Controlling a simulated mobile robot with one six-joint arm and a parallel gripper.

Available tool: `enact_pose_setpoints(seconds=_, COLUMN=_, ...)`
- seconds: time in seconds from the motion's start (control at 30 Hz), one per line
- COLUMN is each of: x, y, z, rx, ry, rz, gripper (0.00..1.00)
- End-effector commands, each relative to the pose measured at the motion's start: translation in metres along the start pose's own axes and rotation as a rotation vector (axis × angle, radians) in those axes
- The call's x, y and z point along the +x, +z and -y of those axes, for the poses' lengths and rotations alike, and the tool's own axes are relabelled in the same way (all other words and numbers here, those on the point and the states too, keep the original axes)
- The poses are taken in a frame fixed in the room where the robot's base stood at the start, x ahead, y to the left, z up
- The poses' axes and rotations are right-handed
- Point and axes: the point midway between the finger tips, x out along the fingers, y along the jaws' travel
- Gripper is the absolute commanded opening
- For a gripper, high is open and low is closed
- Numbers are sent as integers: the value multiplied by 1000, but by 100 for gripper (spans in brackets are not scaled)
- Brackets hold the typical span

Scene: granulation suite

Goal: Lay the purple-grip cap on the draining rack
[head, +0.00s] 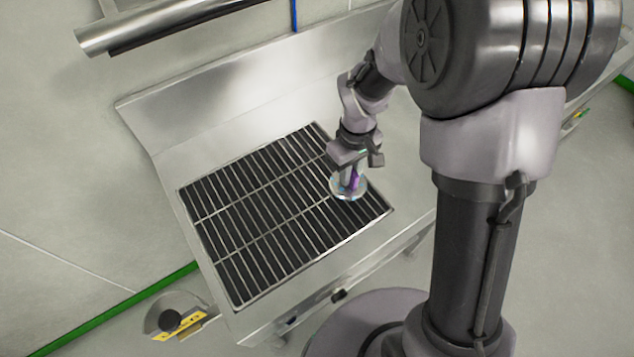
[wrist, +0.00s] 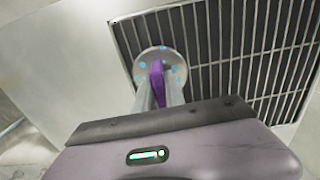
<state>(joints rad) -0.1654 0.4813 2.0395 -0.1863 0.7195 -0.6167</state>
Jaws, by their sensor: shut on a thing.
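The purple-grip cap (head: 337,188) is a round pale disc with light blue spots and a purple grip on top. My gripper (head: 348,177) is shut on the purple grip, with the disc below the fingers. In the wrist view the cap (wrist: 148,58) shows between and beyond my gripper's fingers (wrist: 158,88). The draining rack (head: 262,232) is a dark grid with pale metal bars set in a steel bench. The cap is over the rack's right part in the head view. I cannot tell whether it touches the bars.
The steel bench (head: 170,165) has a raised back panel (head: 240,95) behind the rack. A metal pipe (head: 170,25) runs above at upper left. A round item with a yellow label (head: 180,326) is at lower left. The rack's left and middle are bare.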

Motion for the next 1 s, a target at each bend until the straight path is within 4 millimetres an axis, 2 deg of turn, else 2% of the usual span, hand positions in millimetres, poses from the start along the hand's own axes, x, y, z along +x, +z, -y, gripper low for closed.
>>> enact_pose_setpoints(seconds=0.1, x=5, y=-17, z=26, rx=-3, ry=0, rz=0, gripper=0)
enact_pose_setpoints(seconds=0.33, x=7, y=-33, z=50, rx=-1, ry=-1, rz=0, gripper=0)
enact_pose_setpoints(seconds=0.4, x=28, y=-31, z=48, rx=2, ry=-1, rz=3, gripper=0)
enact_pose_setpoints(seconds=0.5, x=43, y=-31, z=48, rx=2, ry=-1, rz=3, gripper=0)
enact_pose_setpoints(seconds=0.83, x=45, y=-31, z=48, rx=3, ry=-1, rz=1, gripper=0)
enact_pose_setpoints(seconds=0.87, x=44, y=-31, z=48, rx=3, ry=-1, rz=1, gripper=20)
enact_pose_setpoints(seconds=0.9, x=44, y=-31, z=48, rx=2, ry=-1, rz=1, gripper=28)
enact_pose_setpoints(seconds=0.93, x=43, y=-31, z=47, rx=2, ry=-1, rz=1, gripper=34)
enact_pose_setpoints(seconds=1.0, x=43, y=-31, z=47, rx=2, ry=-1, rz=1, gripper=36)
